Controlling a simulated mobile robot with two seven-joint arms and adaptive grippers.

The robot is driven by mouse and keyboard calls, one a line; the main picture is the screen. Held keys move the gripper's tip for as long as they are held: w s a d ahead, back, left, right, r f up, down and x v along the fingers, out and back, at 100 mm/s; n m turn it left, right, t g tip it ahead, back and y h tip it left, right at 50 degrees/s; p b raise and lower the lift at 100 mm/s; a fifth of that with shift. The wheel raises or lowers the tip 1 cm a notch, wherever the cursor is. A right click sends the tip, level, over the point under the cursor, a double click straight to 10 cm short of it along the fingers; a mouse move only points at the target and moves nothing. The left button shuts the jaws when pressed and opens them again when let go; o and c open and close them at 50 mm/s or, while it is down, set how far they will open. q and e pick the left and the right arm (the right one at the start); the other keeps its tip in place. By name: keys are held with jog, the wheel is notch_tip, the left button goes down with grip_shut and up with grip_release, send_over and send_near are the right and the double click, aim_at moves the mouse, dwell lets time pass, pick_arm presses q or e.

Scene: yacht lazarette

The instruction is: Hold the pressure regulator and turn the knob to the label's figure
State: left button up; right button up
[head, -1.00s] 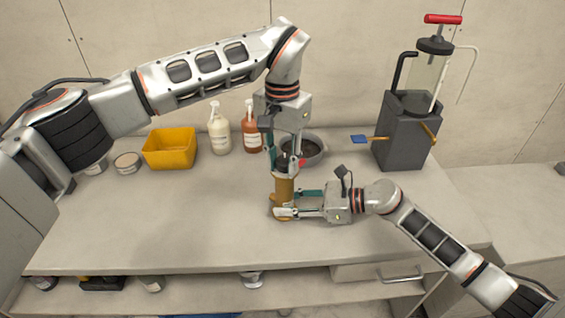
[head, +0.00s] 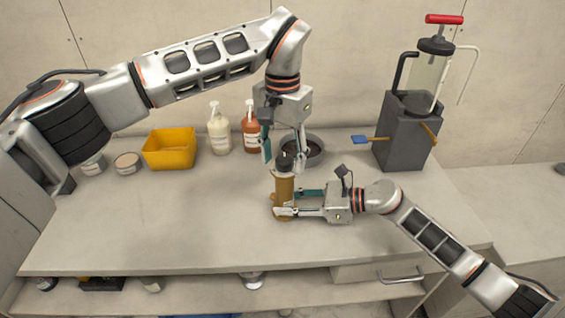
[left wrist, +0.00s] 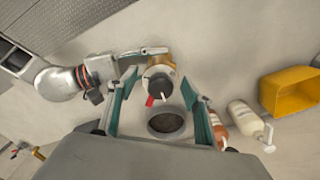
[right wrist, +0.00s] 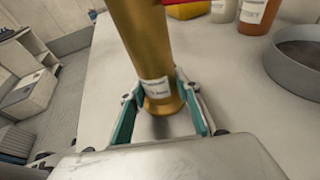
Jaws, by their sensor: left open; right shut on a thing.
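The pressure regulator (head: 284,190) is an upright brass cylinder with a black knob (head: 285,161) on top. The left wrist view looks down on the knob (left wrist: 158,84), with a white pointer line and a red mark at its edge. My left gripper (head: 285,167) points down over the knob, open, one finger on each side. My right gripper (head: 282,204) is shut around the lower body from the right. The right wrist view shows the body (right wrist: 141,45) between its fingers and a white label (right wrist: 154,87), whose print is too small to read.
Behind stand a grey bowl (head: 316,148), an orange bottle (head: 251,133), a cream bottle (head: 219,135) and a yellow bin (head: 169,152). A dark block with a pump (head: 403,138) stands at the right. The bench's left front (head: 150,225) is clear.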

aim_at(283, 162)
pick_arm(q)
jog(key=shift+r, duration=2.6)
jog(key=shift+c, duration=0.7)
